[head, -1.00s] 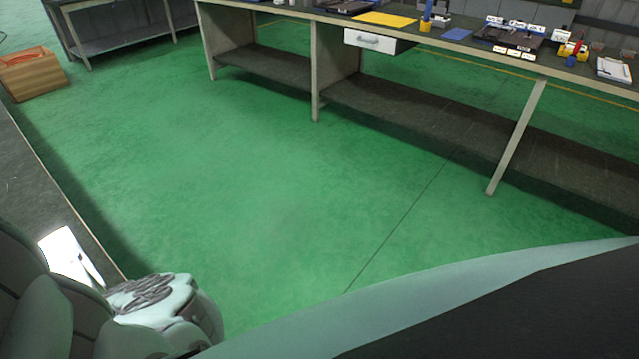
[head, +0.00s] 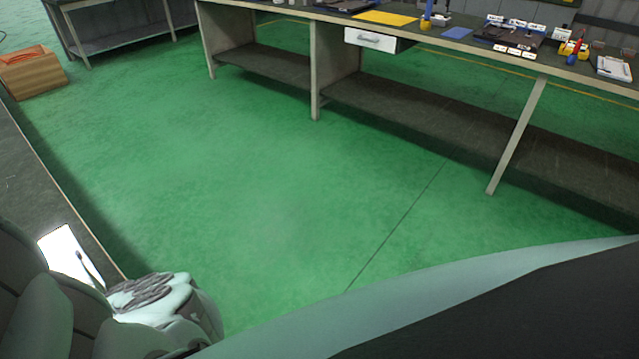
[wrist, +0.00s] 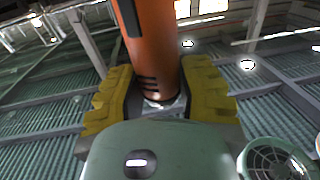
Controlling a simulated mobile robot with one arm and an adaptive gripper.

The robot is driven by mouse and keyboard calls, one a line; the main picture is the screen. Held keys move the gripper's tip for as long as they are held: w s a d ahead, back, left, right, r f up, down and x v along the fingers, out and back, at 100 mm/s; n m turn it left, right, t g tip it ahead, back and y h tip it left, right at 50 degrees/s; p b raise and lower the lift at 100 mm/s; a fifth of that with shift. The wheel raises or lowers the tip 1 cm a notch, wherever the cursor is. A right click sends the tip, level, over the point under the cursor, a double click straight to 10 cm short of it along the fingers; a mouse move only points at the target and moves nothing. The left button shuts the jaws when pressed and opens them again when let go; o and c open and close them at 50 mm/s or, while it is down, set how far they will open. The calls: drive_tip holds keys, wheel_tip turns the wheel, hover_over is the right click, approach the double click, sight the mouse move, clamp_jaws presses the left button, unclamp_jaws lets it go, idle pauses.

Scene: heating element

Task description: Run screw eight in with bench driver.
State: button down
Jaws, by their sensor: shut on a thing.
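In the wrist view my gripper (wrist: 160,88) has its two yellow stepped finger pads closed on an orange and black cylindrical tool (wrist: 153,42), which looks like the bench driver. The tool stands up between the pads, its upper part cut off by the top edge. Its working tip cannot be made out. My gripper does not show in the head view. Screw eight cannot be made out in either view.
A wooden crate (head: 32,70) stands at the left. The green floor (head: 230,170) between is clear.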

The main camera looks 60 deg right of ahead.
wheel_tip(320, 180, up, 5)
drive_tip(key=p, duration=0.4)
drive_tip(key=shift+r+p, duration=0.1)
drive_tip(key=shift+p, duration=0.25)
